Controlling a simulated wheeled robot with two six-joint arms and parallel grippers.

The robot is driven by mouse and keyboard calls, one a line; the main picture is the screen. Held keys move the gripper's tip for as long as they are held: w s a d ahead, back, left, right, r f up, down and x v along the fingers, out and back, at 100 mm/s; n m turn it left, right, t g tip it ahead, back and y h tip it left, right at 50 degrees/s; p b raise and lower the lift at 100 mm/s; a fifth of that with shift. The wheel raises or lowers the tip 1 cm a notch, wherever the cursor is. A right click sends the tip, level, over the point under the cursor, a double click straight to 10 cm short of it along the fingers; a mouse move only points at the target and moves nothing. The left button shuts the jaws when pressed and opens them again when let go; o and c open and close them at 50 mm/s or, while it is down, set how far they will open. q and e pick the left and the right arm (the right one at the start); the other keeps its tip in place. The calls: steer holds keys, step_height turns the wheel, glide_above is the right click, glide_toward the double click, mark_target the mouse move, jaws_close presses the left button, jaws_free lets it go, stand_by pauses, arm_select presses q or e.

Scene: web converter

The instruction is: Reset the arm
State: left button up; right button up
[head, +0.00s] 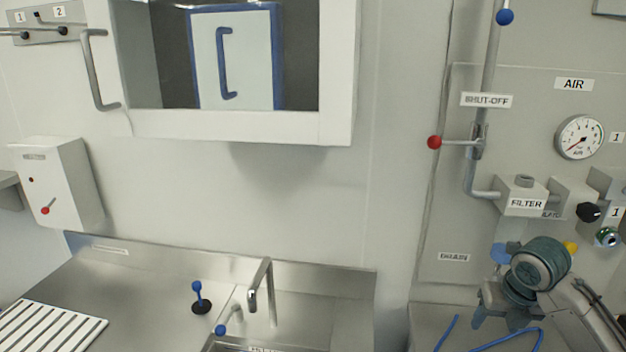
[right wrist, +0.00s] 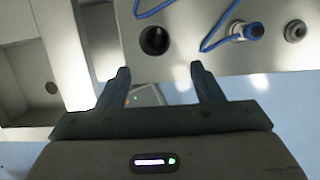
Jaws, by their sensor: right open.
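My right arm comes in from the lower right in the head view, with its gripper (head: 492,308) over the steel surface below the air panel. In the right wrist view the two dark fingers of my right gripper (right wrist: 162,82) stand wide apart with nothing between them. Beyond the fingertips lies a pale metal surface (right wrist: 225,55) with a dark round hole and a blue hose (right wrist: 215,28). The fingers appear to touch nothing. My left gripper is not in either view.
A steel sink unit with a faucet (head: 262,285) and a blue-knobbed lever (head: 198,293) stands at lower left. A white slatted rack (head: 48,328) lies beside it. The shut-off pipe has a red-knobbed lever (head: 436,142); a gauge (head: 579,137) is at right.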

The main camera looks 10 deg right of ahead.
steer(key=s+a+f+m, duration=0.4)
steer(key=a+f+m, duration=0.1)
steer(key=f+m, duration=0.2)
steer(key=s+a+f+m, duration=0.5)
steer(key=a+f+m, duration=0.1)
steer(key=f+m, duration=0.15)
steer(key=s+a+f+m+t, duration=0.1)
steer(key=s+a+f+m, duration=0.15)
steer(key=s+m, duration=0.5)
steer(key=s+a+f+m, duration=0.25)
steer(key=s+m, duration=0.35)
steer(key=m, duration=0.3)
step_height(320, 180, down, 37)
steer(key=s+d+g+b, duration=0.1)
steer(key=d+g+b, duration=0.15)
steer(key=b, duration=0.35)
steer(key=s+f+b, duration=0.2)
steer(key=s+f, duration=0.7)
steer(key=f, duration=0.2)
steer(key=s+d+f+b, duration=0.1)
steer(key=s+f+b, duration=0.1)
steer(key=s+f, duration=0.7)
step_height(320, 180, down, 2)
steer(key=shift+f+m, duration=0.15)
steer(key=shift+m, duration=0.25)
